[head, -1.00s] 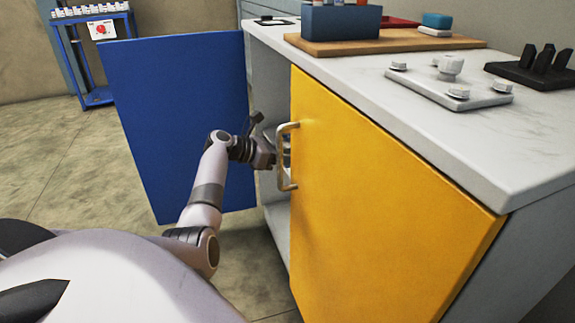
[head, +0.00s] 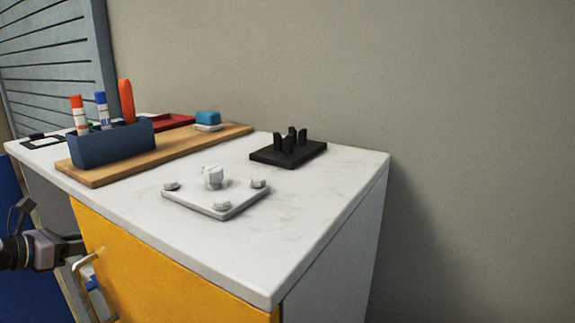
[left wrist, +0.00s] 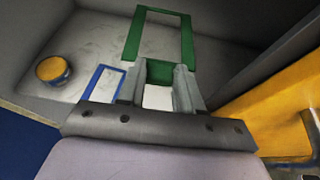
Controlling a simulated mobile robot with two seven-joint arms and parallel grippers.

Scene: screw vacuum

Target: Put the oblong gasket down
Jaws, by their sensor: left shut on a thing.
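The oblong gasket (left wrist: 187,45) is a green rectangular frame in the left wrist view. My left gripper (left wrist: 162,92) is shut on its near edge, and the frame extends away from the fingers over a grey shelf inside the cabinet. I cannot tell whether its far end touches the shelf. In the head view my left gripper (head: 62,248) shows at the left edge, at the cabinet opening beside the yellow door; its fingertips are hidden there. My right gripper is not in view.
A blue rectangular frame (left wrist: 103,84) and a yellow round piece (left wrist: 53,70) lie on the shelf, left of the gripper. The yellow door (head: 165,270) has a handle (head: 83,262). The countertop (head: 300,195) holds a white plate with knobs (head: 215,197) and a black stand (head: 288,152).

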